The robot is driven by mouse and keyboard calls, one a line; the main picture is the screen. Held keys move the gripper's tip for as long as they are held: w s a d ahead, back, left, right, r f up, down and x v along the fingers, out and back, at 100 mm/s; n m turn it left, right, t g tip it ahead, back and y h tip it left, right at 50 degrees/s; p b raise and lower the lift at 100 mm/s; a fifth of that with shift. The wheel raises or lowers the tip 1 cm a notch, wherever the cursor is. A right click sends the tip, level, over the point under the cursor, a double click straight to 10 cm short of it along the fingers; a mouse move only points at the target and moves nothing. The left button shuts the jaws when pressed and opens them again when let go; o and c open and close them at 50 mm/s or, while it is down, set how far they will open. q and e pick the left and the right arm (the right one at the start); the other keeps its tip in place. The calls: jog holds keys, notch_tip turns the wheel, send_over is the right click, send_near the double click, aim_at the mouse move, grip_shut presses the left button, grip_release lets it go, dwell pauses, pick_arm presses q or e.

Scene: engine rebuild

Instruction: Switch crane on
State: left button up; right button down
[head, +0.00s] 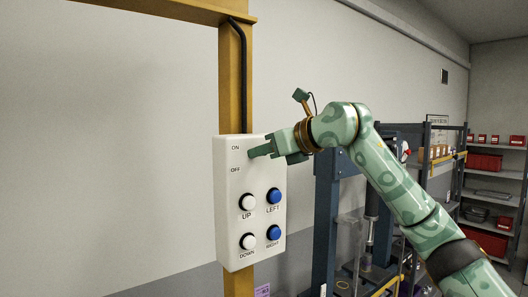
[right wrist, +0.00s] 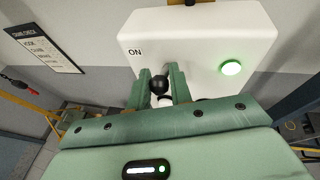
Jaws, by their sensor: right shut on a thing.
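The white crane control box (head: 228,235) hangs on a yellow post, with ON above OFF at its upper left. My right gripper (head: 254,153) reaches in from the right, its fingers at the box near the ON label. In the right wrist view the gripper (right wrist: 160,76) is shut on a black ball-ended switch lever (right wrist: 158,85), close to the ON mark on the box (right wrist: 190,40). A green lamp (right wrist: 231,68) on the box is lit. In the head view my gripper hides the lever and the lamp. My left gripper is not in view.
Below the gripper are the white UP (head: 248,202) and DOWN (head: 248,241) buttons and the blue LEFT (head: 274,196) and RIGHT (head: 273,233) buttons. The yellow post (head: 234,80) carries a black cable. A blue press frame (head: 326,210) stands right of the box.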

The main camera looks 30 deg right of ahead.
jog(key=shift+r, duration=0.1)
jog(key=c, duration=1.3)
grip_release()
jog(key=shift+s+d, duration=0.1)
jog(key=b+v, duration=0.4)
jog(key=v, duration=1.2)
jog(key=shift+d, duration=0.1)
